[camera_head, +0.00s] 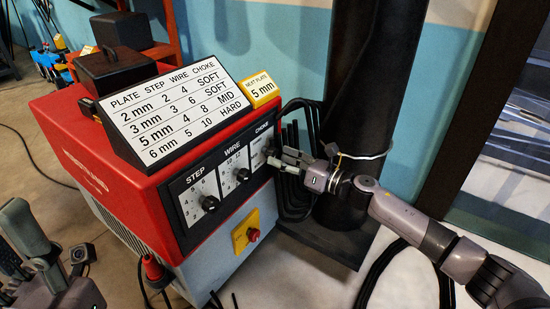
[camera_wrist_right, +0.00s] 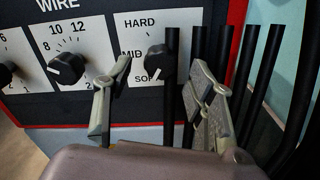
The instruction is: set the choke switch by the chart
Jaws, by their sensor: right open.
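The choke knob (camera_wrist_right: 157,62) is black, on a white panel marked HARD, MID and SOFT; I cannot tell surely which mark it points to. My right gripper (camera_wrist_right: 158,82) is open, its fingers left and right of the choke knob in the wrist view; no contact is visible. In the head view the right gripper (camera_head: 281,160) is at the choke panel and partly hides the knob. The chart (camera_head: 180,106) lists 5 mm as step 4, wire 8, choke MID. A yellow sign (camera_head: 261,90) reads NEXT PLATE 5 mm. My left gripper (camera_head: 38,250) shows partly at lower left.
The red machine (camera_head: 90,165) also has a step knob (camera_head: 209,203) and a wire knob (camera_head: 242,174). A red button on a yellow plate (camera_head: 245,232) sits below. Black rods and a dark column (camera_head: 358,100) stand right of the panel, close to the right gripper.

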